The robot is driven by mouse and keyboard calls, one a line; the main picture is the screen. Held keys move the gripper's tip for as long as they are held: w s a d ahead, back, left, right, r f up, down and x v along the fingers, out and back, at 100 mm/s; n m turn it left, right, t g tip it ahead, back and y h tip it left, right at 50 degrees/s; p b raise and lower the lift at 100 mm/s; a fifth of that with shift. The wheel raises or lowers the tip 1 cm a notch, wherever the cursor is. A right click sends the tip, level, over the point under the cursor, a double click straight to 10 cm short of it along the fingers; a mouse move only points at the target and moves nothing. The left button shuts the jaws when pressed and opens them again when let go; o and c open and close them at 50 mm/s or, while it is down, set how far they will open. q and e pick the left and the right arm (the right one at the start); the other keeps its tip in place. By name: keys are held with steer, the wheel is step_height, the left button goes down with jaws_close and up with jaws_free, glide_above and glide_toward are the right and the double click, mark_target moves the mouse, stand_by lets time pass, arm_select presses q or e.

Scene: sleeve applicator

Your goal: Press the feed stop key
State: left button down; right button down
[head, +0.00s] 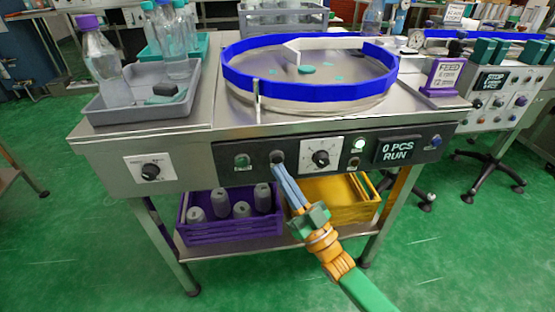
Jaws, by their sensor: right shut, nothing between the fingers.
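A dark control panel (300,148) runs along the front of the steel machine. It carries a green key (242,161), a dark round key (277,156), a knob (320,158) on a white dial plate and a small key (354,162) under a lit green lamp (359,144). The key labels are too small to read. The display (397,150) reads "0 PCS RUN". My right gripper (278,167) is shut and empty, its tips at the lower edge of the dark round key, partly hiding it; I cannot tell whether they touch. My left gripper is out of view.
A blue-rimmed round bowl (240,83) sits on the machine top, with a grey tray (110,113) of bottles at left. A purple sign (441,77) stands at right. Below are a purple crate (230,232) and a yellow crate (345,211).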

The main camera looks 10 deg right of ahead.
stand_by(0.6)
steer(key=shift+w+b, duration=0.35)
steer(key=shift+w, duration=0.05)
steer(key=shift+w+b, duration=0.35)
steer(key=shift+w, duration=0.05)
stand_by(0.6)
steer(key=shift+s, duration=0.1)
steer(key=shift+s+p, duration=0.65)
steer(key=shift+s, duration=0.1)
